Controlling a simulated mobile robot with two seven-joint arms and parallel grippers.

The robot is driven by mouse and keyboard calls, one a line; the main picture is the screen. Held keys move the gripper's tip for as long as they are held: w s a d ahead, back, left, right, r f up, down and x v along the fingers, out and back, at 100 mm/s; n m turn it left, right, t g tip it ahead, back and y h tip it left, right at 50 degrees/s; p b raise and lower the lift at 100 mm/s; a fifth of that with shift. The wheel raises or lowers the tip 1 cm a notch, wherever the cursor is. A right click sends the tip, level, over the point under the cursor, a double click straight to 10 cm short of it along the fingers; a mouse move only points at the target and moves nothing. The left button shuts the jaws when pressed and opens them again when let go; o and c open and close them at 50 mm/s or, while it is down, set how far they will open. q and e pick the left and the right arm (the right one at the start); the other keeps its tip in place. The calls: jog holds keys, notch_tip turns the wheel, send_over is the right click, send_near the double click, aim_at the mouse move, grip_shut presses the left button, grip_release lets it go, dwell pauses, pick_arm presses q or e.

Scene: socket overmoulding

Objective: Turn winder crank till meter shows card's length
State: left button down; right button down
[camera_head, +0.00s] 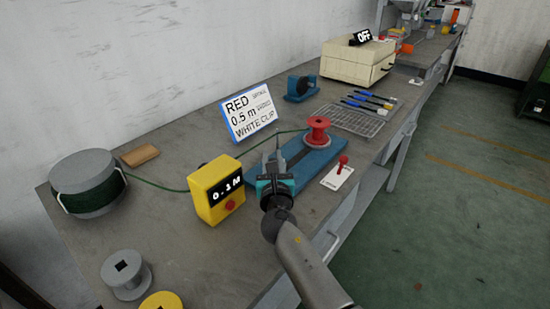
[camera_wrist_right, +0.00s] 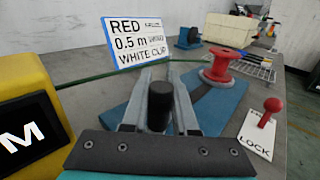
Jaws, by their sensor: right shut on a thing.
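The winder has a long blue base (camera_head: 314,163) with a red spool (camera_head: 317,132) at its far end. My right gripper (camera_head: 270,158) is over the near end of the base. In the right wrist view its fingers are shut on the black crank knob (camera_wrist_right: 160,106), which stands upright. The yellow meter (camera_head: 212,203) stands left of the gripper, and its display appears to read 0.1 M. The white card (camera_head: 250,115) behind the winder reads RED, 0.5 m, WHITE CLIP. A green cord (camera_head: 157,186) runs past the meter to the red spool. My left gripper is out of view.
A green cord drum (camera_head: 87,184) stands at the left. A grey spool (camera_head: 125,274) and a yellow spool (camera_head: 161,301) are at the front. A red lever (camera_head: 343,160) on a LOCK plate is near the table's right edge. A wire rack (camera_head: 352,122) lies beyond the winder.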

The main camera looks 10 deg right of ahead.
jog(key=shift+w+d, duration=0.1)
jog(key=shift+w, duration=0.05)
jog(key=c, duration=1)
grip_release()
jog(key=shift+c, duration=0.2)
jog(key=o, duration=0.3)
jog(key=shift+f, duration=0.1)
jog(key=shift+o, duration=0.3)
jog(key=shift+f, duration=0.1)
